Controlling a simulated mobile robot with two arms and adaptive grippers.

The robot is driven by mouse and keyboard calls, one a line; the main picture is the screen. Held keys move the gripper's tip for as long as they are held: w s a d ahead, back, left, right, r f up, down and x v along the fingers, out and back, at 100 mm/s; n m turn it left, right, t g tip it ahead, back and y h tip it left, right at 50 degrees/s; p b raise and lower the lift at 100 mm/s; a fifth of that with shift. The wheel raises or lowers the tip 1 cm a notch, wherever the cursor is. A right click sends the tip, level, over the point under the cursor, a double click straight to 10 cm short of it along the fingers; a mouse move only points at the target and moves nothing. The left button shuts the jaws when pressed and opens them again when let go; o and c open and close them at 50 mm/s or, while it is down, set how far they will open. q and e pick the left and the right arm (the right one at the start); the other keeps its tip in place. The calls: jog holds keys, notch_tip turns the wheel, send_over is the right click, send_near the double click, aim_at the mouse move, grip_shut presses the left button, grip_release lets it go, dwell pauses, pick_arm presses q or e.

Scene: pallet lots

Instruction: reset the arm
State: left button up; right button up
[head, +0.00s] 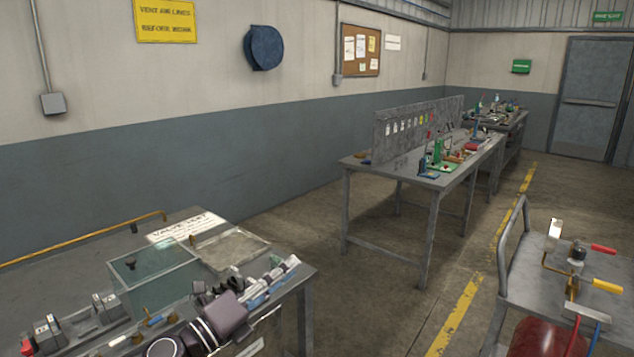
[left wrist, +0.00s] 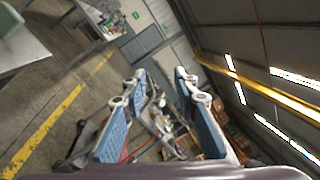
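My left arm comes in low in the head view, over the front edge of the near bench (head: 85,257). My left gripper (head: 277,277) points up and to the right there, above the bench's right corner. In the left wrist view my left gripper (left wrist: 160,78) shows two blue-padded fingers standing apart, with nothing between them. That view is tilted and looks down the room. My right gripper shows in neither view.
A clear-lidded box (head: 155,275) and a shallow tray (head: 232,247) sit on the near bench. A long table (head: 455,180) with a pegboard stands beyond. A cart (head: 572,268) with valve parts is at right. Open floor (head: 390,285) lies between.

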pick_arm(q)
jog(key=s+a+f+n+g+y, duration=0.1)
jog(key=s+a+f+n+y, duration=0.65)
jog(key=f+n, duration=0.4)
jog(key=s+a+f+n+g+y, duration=0.1)
jog(key=s+a+f+n+y, duration=0.65)
jog(key=n, duration=0.65)
jog(key=s+f+n+g, duration=0.2)
jog(key=s+f+g, duration=0.15)
jog(key=s, duration=0.45)
jog(key=s+d+f+n+g+h, duration=0.1)
jog(key=s+f+n+g, duration=0.15)
jog(key=s+f, duration=0.4)
jog(key=s+f+n+g, duration=0.1)
jog(key=s+f+g, duration=0.2)
jog(key=s, duration=0.6)
notch_tip(320, 180, down, 27)
jog(key=s+g, duration=0.1)
jog(key=s, duration=0.2)
jog(key=s+a+f+g, duration=0.1)
jog(key=s+a+f, duration=0.2)
jog(key=s+f, duration=1.1)
jog(key=shift+s+f+m+g, duration=0.3)
jog(key=shift+s, duration=0.8)
